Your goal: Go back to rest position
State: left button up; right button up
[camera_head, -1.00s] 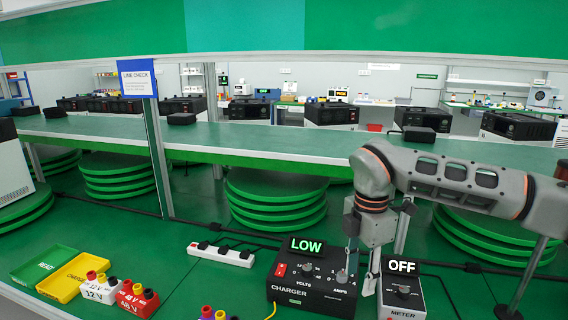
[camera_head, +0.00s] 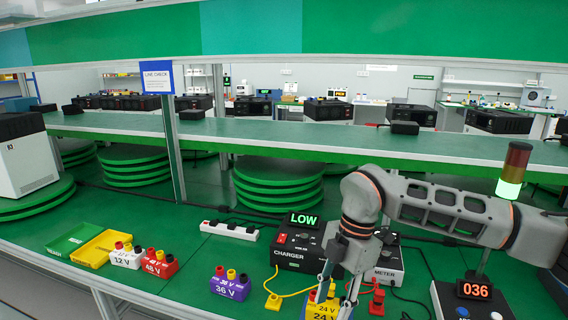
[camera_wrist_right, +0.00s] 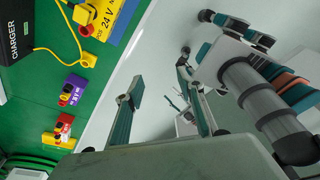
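My right gripper (camera_head: 337,284) is in front of the meter and next to the yellow 24 V pack (camera_head: 322,310) near the bench's front edge. In the right wrist view its two fingers (camera_wrist_right: 163,108) are apart with nothing between them. The yellow pack also shows there (camera_wrist_right: 110,20), clear of the fingers. My left gripper is in neither view. The charger (camera_head: 288,256) reads LOW, and a yellow lead (camera_head: 290,293) runs from it to a yellow plug. The meter (camera_head: 388,272) is partly hidden by my right arm.
Purple 36 V (camera_head: 230,288), red 48 V (camera_head: 160,266) and white 12 V (camera_head: 125,259) packs stand left along the bench. Yellow (camera_head: 98,249) and green (camera_head: 68,241) trays lie beyond. A box showing 036 (camera_head: 472,302) and a lamp post (camera_head: 512,172) are at right.

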jog(key=s+a+f+n+g+y, duration=0.1)
jog(key=s+a+n+g+y, duration=0.15)
jog(key=s+a, duration=0.35)
jog(key=s+a+f+n+g+y, duration=0.15)
jog(key=s+a+y, duration=0.25)
jog(key=a, duration=0.4)
jog(key=s+a+r+m+t+y, duration=0.1)
jog(key=s+a+r+y, duration=0.2)
jog(key=a+r+y, duration=0.7)
jog(key=w+d+f+m+t+y, duration=0.1)
jog(key=w+d+f+m+t, duration=0.3)
jog(key=w+d+m+t, duration=0.65)
jog(key=d+f+m+t+h, duration=0.8)
jog(key=f+m+t+h, duration=0.15)
jog(key=f, duration=0.25)
jog(key=s+d+f+m+g+h, duration=0.1)
jog(key=s+d+f+h, duration=0.1)
jog(key=s+d+f, duration=0.3)
jog(key=s+d+f+m+g+h, duration=0.1)
jog(key=s+d+f, duration=0.4)
jog(key=f, duration=0.5)
jog(key=s+d+f+g+h, duration=0.3)
jog(key=s+d+f+h, duration=0.1)
jog(key=f, duration=0.4)
jog(key=shift+s+d+m, duration=0.4)
jog(key=shift+s+d, duration=0.35)
jog(key=shift+s, duration=0.3)
